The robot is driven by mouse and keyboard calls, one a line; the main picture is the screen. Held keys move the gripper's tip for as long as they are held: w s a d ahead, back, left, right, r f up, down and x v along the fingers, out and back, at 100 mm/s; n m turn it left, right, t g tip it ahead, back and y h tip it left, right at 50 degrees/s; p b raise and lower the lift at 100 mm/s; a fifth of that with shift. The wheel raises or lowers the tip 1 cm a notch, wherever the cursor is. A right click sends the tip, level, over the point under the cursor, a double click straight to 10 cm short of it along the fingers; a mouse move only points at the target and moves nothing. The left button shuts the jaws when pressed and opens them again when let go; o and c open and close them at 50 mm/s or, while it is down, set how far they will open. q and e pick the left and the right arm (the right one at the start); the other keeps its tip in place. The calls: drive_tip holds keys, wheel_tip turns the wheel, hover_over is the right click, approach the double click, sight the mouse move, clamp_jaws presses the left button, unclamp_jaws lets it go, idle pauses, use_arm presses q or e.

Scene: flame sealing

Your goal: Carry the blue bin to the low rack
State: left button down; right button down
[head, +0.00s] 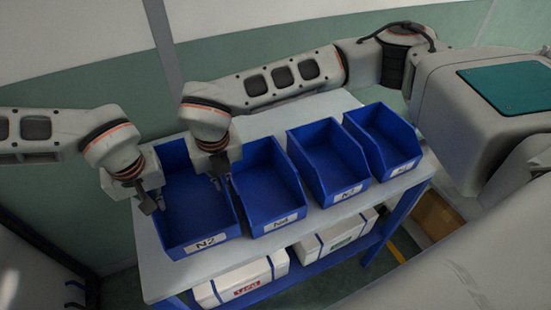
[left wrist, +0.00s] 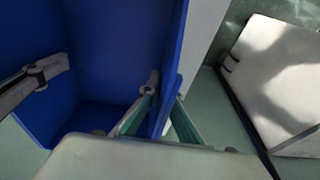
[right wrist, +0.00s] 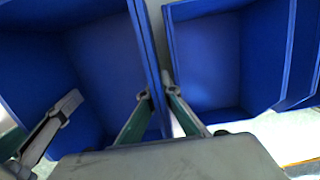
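The blue bin labelled N2 (head: 203,243) stands upright at the left end of a row of blue bins on the table. My left gripper (head: 154,206) is at its left wall. In the left wrist view its fingers (left wrist: 166,92) are close together, one on each side of the bin wall. My right gripper (head: 219,181) is at the opposite wall, by the neighbouring bin. In the right wrist view its fingers (right wrist: 156,88) straddle that wall closely. The bin looks empty. I cannot tell for certain which structure is the low rack.
Three more blue bins (head: 275,222) stand to the right of the N2 bin, the first very close. White boxes (head: 243,281) lie on the blue lower shelf. A blue-edged pale structure (head: 35,262) stands at the lower left, with green floor between it and the table.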

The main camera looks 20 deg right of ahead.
sight(163, 213)
use_arm(q)
drive_tip(key=shift+a+f, duration=0.1)
drive_tip(key=shift+f, duration=0.1)
use_arm(e)
drive_tip(key=shift+d+f, duration=0.1)
drive_tip(key=shift+f, duration=0.1)
